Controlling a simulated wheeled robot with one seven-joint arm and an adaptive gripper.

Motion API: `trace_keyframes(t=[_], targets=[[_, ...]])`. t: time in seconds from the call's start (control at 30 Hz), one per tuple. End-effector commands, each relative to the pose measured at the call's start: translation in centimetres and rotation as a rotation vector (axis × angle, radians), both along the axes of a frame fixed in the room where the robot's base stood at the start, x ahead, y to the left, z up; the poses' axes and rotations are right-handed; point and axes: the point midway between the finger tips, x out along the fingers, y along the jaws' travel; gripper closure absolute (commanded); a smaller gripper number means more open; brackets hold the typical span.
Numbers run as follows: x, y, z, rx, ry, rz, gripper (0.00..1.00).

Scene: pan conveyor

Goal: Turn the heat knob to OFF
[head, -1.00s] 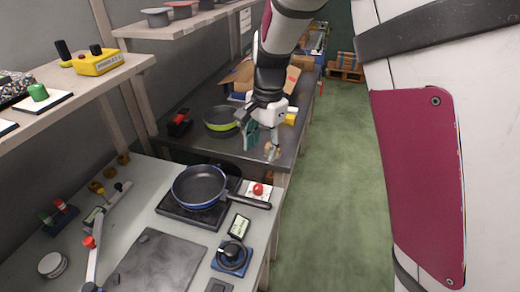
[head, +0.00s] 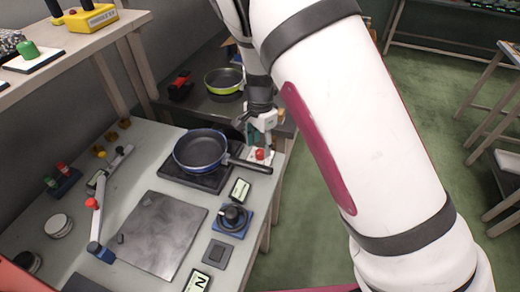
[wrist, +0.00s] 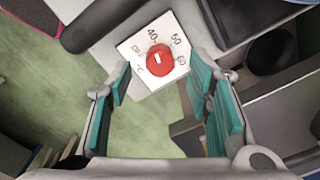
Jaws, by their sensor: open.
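The heat knob (wrist: 160,60) is a round red knob with a short white mark on top. It sits on a white dial plate (wrist: 140,82) printed with 40, 50, 60, °C and a small label at the left that looks like OFF. I cannot tell exactly where the mark points. In the head view the knob (head: 260,154) is at the bench's right edge, beside the pan handle. My gripper (wrist: 157,78) is open and empty, its teal-padded fingers spread on either side of the knob's position in the wrist view. It is close above the knob, with no contact visible.
A blue pan (head: 202,150) stands on a black hob, its handle (head: 250,166) reaching right, close to the knob. A blue-based black dial (head: 233,217) and a small display (head: 240,190) lie nearer. A green-rimmed pan (head: 222,80) is on the bench behind.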

Motion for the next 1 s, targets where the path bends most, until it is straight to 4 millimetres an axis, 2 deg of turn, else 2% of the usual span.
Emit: trace_keyframes(t=[0.03,0.2,0.57,0.6,0.8,1.0], targets=[[0.0,-0.1,-0.8,-0.002,0.002,-0.002,0.54],[0.0,0.0,-2.5,0.000,0.001,0.000,0.54],[0.0,0.0,-3.0,0.001,-0.001,-0.001,0.54],[0.0,0.0,-3.0,0.001,-0.001,-0.001,0.56],[0.0,0.0,-3.0,0.000,0.000,0.000,1.00],[0.0,0.0,-3.0,0.001,0.001,0.003,1.00]])
